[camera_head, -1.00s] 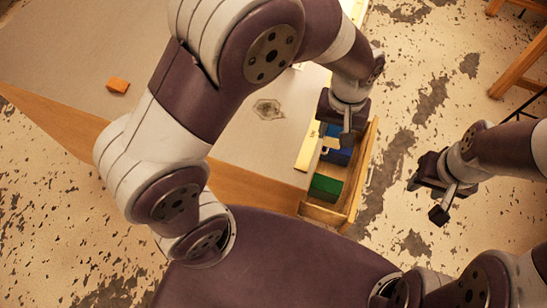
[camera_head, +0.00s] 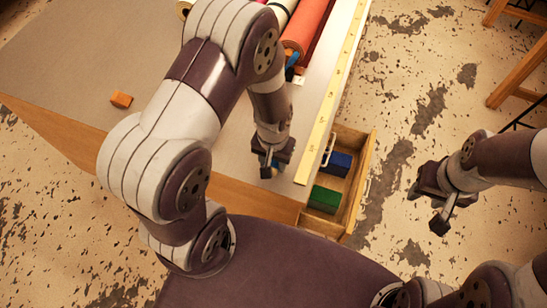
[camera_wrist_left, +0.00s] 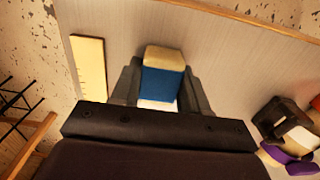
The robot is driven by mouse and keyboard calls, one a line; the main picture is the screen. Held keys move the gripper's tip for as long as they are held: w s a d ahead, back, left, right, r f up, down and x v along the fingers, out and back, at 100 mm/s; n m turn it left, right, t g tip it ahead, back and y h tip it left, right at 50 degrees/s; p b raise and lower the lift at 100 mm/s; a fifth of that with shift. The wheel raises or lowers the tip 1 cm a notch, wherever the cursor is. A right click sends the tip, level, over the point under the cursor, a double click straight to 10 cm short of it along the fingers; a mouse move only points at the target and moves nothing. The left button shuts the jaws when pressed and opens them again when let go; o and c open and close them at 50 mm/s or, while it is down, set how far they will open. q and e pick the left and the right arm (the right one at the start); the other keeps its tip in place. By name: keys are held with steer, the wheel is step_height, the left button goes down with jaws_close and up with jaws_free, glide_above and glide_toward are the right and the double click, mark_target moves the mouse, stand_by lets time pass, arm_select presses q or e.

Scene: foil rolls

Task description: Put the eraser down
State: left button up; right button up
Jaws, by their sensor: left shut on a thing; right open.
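The eraser (camera_wrist_left: 162,75) shows in the left wrist view as a blue block with a cream top. My left gripper (camera_wrist_left: 160,95) is shut on it, with a finger on each side. In the head view my left gripper (camera_head: 268,170) is over the grey table top (camera_head: 60,60), near its front edge and left of the ruler. Only a little of the eraser shows there. I cannot tell whether it touches the table. My right gripper (camera_head: 440,205) is open and empty, over the floor right of the drawer.
An open drawer (camera_head: 357,190) at the table's right side holds a blue block (camera_head: 337,163) and a green block (camera_head: 324,199). A yellow ruler (camera_head: 335,95) lies along the right edge. Red rolls (camera_head: 308,25) lie at the back. An orange block (camera_head: 121,99) sits on the left.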

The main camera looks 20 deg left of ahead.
arm_select(q)
steer(key=shift+w+f, duration=0.1)
steer(key=shift+f, duration=0.05)
steer(key=shift+s+f+b, duration=0.2)
steer(key=shift+f+b, duration=0.15)
steer(key=o, duration=0.7)
steer(key=shift+s, duration=0.15)
steer(key=o, duration=0.3)
steer(key=shift+s+f, duration=0.1)
steer(key=shift+f, duration=0.05)
steer(key=shift+t, duration=0.7)
steer(key=shift+s+a+r, duration=0.45)
steer(key=shift+a+r, duration=0.05)
steer(key=shift+r, duration=2.1)
steer(key=shift+s+a+r, duration=0.45)
steer(key=shift+r, duration=2.15)
steer(key=shift+s+a+r, duration=0.45)
steer(key=shift+a+r, duration=0.05)
steer(key=shift+r, duration=2.1)
